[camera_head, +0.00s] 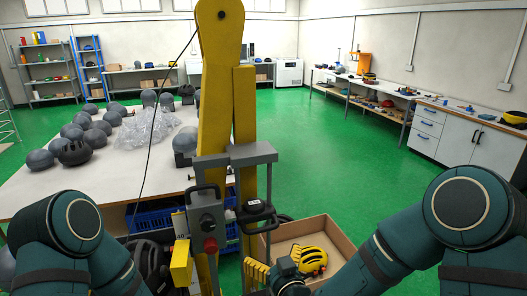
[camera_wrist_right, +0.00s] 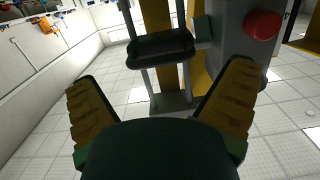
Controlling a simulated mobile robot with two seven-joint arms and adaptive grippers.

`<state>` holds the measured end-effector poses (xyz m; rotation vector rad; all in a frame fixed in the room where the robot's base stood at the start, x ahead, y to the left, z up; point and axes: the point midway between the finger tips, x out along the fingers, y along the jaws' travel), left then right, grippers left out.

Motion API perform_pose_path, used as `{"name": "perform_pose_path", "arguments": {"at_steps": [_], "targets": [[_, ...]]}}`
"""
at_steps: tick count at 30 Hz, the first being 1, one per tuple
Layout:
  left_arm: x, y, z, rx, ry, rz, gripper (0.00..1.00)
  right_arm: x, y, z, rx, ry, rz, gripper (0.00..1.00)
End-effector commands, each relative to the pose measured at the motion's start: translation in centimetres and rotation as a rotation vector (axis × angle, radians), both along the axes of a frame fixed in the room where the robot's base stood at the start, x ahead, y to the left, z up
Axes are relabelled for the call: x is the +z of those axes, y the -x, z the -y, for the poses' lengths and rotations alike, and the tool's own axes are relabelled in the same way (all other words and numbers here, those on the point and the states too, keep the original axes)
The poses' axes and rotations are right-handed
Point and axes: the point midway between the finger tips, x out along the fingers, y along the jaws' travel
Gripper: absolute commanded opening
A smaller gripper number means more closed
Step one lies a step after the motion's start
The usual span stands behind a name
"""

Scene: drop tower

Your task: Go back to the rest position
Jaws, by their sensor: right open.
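My right gripper (camera_head: 273,268) is at the bottom centre of the head view, in front of the near side of the cardboard box. It also shows in the right wrist view (camera_wrist_right: 160,78), with its two yellow ribbed fingers spread wide and nothing between them. Beyond the fingers are the drop tower's dark handle (camera_wrist_right: 160,48) and its red button (camera_wrist_right: 263,25). My left arm comes in from the left, but I cannot make out its gripper.
The yellow drop tower (camera_head: 219,110) stands directly ahead, with a grey control box (camera_head: 206,215). A cardboard box (camera_head: 338,238) holds a yellow helmet (camera_head: 313,259). A white table (camera_head: 50,190) with several grey helmets is at left. Green floor is clear behind the box.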

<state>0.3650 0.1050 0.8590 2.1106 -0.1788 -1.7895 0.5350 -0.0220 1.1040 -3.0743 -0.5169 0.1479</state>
Motion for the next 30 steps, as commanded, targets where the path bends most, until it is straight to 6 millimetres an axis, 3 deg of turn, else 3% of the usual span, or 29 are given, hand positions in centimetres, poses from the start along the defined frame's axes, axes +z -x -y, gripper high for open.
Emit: {"name": "perform_pose_path", "arguments": {"at_steps": [5,9,12,15,21,30], "targets": [[-1.9,0.2,0.1,-0.003,-0.001,-0.006,0.74,-10.8,2.3,2.0,0.015,-0.018,-0.368,1.00],[-3.2,0.4,0.2,-0.006,-0.002,-0.010,0.74,-19.3,6.5,4.2,-0.009,-0.055,-0.720,1.00],[-4.0,0.5,0.2,-0.008,-0.003,-0.012,0.74,-23.9,10.2,5.6,-0.042,-0.085,-0.954,1.00],[-4.6,0.5,0.2,-0.009,-0.002,-0.014,0.74,-27.0,13.6,6.8,-0.081,-0.112,-1.143,1.00],[-5.0,0.6,0.3,-0.010,-0.003,-0.016,0.74,-29.5,17.4,7.9,-0.130,-0.141,-1.340,1.00],[-5.0,0.6,0.3,-0.011,-0.002,-0.016,0.74,-29.5,17.7,8.0,-0.134,-0.143,-1.357,1.00]]}}
